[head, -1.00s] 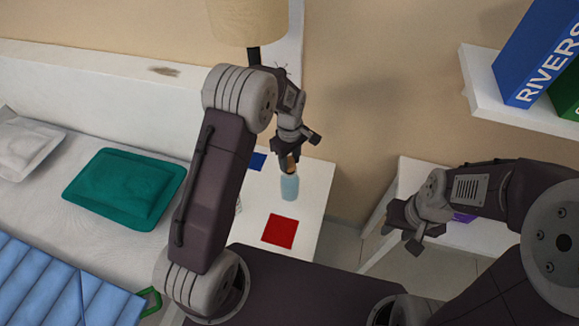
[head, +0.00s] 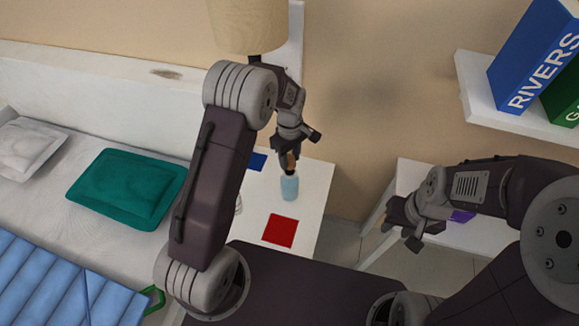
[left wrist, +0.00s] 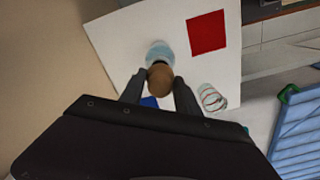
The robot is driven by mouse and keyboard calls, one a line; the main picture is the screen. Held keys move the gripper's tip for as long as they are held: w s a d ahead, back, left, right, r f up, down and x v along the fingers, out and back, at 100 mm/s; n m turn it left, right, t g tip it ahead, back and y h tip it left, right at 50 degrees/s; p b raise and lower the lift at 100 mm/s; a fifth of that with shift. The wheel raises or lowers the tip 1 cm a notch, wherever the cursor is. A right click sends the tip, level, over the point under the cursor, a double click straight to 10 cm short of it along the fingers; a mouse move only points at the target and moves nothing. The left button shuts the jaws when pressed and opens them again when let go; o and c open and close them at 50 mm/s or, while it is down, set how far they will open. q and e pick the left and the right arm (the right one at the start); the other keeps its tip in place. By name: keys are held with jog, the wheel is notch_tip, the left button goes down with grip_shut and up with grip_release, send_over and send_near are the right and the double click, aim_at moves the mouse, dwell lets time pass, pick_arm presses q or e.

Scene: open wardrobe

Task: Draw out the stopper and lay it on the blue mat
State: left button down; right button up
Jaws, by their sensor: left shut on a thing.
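The brown stopper (head: 291,166) is between the fingers of my left gripper (head: 290,158), which is shut on it. The light blue bottle (head: 289,187) stands upright on the white table directly below. The stopper is at the bottle's mouth; I cannot tell whether it still sits in the neck. In the left wrist view the stopper (left wrist: 160,76) covers part of the bottle (left wrist: 159,51). The blue mat (head: 258,162) lies behind and left of the bottle, partly hidden by my arm. My right gripper (head: 402,236) is open and empty, away at the right.
A red mat (head: 279,230) lies in front of the bottle on the white table (head: 315,190). A striped cup-like object (left wrist: 211,97) stands nearby. A lamp (head: 247,25) stands behind my left arm. A bed with a green cushion (head: 127,188) is at left.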

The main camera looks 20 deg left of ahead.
pick_arm(q)
jog(key=shift+r+p, duration=1.2)
jog(key=shift+r, duration=0.25)
